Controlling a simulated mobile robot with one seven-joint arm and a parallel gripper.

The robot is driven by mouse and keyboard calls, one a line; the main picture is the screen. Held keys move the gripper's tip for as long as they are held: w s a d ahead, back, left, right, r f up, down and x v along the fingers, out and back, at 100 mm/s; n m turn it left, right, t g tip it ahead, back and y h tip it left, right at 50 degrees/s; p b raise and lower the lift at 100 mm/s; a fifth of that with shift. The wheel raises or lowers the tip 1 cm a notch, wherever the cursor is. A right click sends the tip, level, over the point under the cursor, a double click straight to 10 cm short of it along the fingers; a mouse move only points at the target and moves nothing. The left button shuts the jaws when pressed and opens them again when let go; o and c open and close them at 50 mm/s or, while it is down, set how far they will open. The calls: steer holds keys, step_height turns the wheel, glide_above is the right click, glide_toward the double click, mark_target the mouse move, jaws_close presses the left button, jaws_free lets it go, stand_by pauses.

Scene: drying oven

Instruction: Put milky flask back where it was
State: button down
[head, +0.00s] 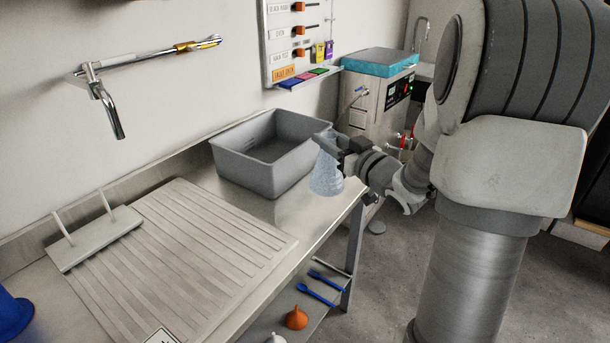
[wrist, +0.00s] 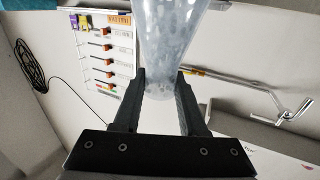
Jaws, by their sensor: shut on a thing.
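The milky flask (head: 326,172) is a translucent, whitish conical flask. My gripper (head: 341,143) is shut on its upper part, near the neck, and holds it roughly upright at the right end of the steel bench, beside the grey tub. I cannot tell whether its base touches the bench. In the wrist view the flask (wrist: 172,45) shows between the two fingers of my gripper (wrist: 163,85), and part of it is cut off by the top edge.
The grey tub (head: 228,163) stands left of the flask. A ridged draining board (head: 190,235) with a two-pegged block (head: 95,240) covers the bench's left part. A tap (head: 110,110) is on the wall. A blue-topped steel unit (head: 372,100) stands behind. The bench front right is clear.

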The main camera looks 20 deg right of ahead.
steer(key=w+a+f+b, duration=0.2)
steer(key=w+a+f, duration=0.1)
steer(key=f, duration=0.4)
steer(key=shift+a+b, duration=0.4)
steer(key=shift+a, duration=0.3)
steer(key=shift+f, duration=0.15)
steer(key=shift+f, duration=0.15)
steer(key=shift+c, duration=2.3)
jaws_free()
